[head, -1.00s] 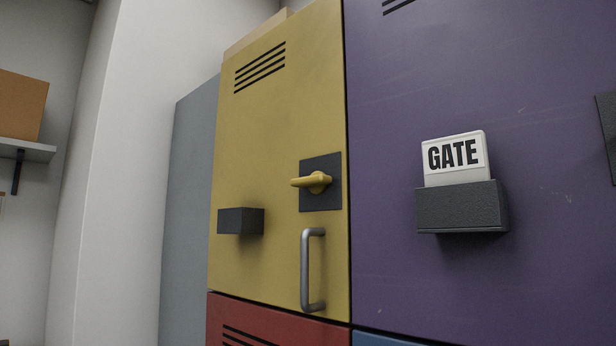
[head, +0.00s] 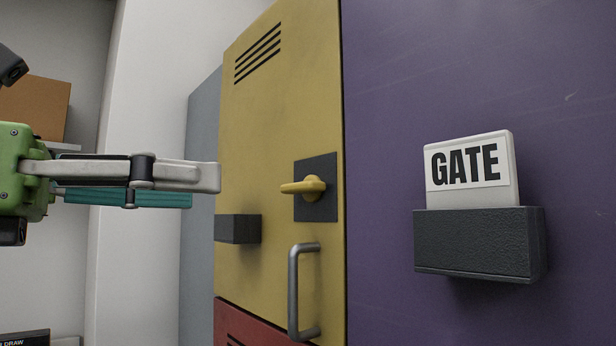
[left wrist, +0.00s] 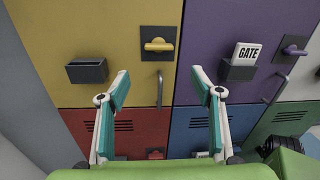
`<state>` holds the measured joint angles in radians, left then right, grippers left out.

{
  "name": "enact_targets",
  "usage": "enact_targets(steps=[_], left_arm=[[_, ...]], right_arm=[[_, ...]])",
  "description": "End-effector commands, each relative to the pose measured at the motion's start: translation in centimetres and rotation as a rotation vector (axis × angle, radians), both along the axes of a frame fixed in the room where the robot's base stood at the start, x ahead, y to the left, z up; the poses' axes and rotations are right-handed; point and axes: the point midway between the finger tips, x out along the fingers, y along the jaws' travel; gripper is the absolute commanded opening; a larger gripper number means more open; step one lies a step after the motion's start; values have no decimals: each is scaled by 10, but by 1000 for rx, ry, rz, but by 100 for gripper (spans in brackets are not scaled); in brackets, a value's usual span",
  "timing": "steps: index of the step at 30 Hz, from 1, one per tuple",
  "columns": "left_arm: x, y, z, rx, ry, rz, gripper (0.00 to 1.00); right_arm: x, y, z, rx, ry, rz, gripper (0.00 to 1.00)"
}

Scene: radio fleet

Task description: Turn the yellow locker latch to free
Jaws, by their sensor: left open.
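The yellow locker (head: 270,120) is closed. Its yellow latch (head: 304,187) sits on a dark square plate (head: 318,208), its handle lying level and pointing left. The latch also shows in the left wrist view (left wrist: 158,45), again level. Below it is a grey bar handle (head: 293,290). My left gripper (head: 205,188) comes in from the left in the head view, short of the latch and touching nothing that I can see. In the left wrist view its fingers (left wrist: 160,82) are spread wide and empty. My right gripper is not in view.
A dark empty holder (head: 237,229) juts from the yellow door. A purple locker (head: 400,80) at right carries a holder (head: 480,243) with a GATE card (head: 468,165). Red (left wrist: 100,130) and blue (left wrist: 195,135) lockers lie below. A shelf box (head: 40,108) stands at far left.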

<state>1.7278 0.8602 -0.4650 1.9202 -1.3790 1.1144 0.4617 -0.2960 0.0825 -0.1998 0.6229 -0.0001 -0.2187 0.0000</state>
Motion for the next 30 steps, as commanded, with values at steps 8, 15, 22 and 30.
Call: enact_targets(steps=[8, 15, 22, 30], left_arm=[[-15, 1, 10, 68, -90, 85, 60], [10, -35, 13, 68, -88, 78, 60], [38, -74, 13, 67, -88, 78, 60], [58, -101, 11, 65, -89, 80, 60]], right_arm=[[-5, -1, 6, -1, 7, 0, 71], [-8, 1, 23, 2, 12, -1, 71], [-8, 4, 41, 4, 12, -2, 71], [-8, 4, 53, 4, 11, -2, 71]])
